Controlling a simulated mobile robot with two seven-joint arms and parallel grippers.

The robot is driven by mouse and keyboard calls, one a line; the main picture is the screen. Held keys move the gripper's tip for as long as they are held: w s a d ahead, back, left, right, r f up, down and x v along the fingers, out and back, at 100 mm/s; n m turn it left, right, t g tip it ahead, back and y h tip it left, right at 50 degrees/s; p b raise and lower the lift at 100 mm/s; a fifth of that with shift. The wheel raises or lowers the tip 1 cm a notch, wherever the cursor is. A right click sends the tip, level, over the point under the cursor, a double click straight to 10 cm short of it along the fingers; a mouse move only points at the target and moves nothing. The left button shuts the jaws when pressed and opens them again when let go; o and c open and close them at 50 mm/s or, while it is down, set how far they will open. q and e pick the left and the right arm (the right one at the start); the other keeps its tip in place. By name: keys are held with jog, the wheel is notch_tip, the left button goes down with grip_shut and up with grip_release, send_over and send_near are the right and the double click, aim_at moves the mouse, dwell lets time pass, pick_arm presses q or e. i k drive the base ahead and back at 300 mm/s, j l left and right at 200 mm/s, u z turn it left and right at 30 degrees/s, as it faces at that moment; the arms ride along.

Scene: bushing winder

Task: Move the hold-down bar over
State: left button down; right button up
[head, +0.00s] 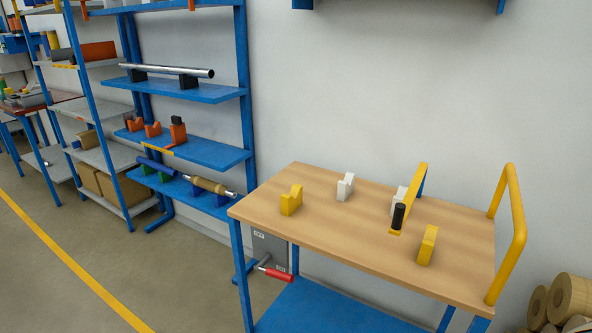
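On the wooden-topped table (330,215) a narrow yellow bar (421,179) stands raised near the back edge, right of the middle. I take it to be the hold-down bar. A black upright grip (398,217) stands in front of it, with a small yellow piece at its foot. A white block (397,198) is partly hidden behind the grip. How the bar and the grip join is too small to tell. Neither of my grippers is in view.
A yellow notched block (291,201), a second white block (345,187) and another yellow block (427,246) stand on the table. A yellow rail (517,215) rises at its right end. A red-handled crank (278,275) sticks out below. A blue shelf rack (190,90) stands left.

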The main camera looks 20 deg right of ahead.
aim_at(401, 213)
jog(key=z, duration=1.35)
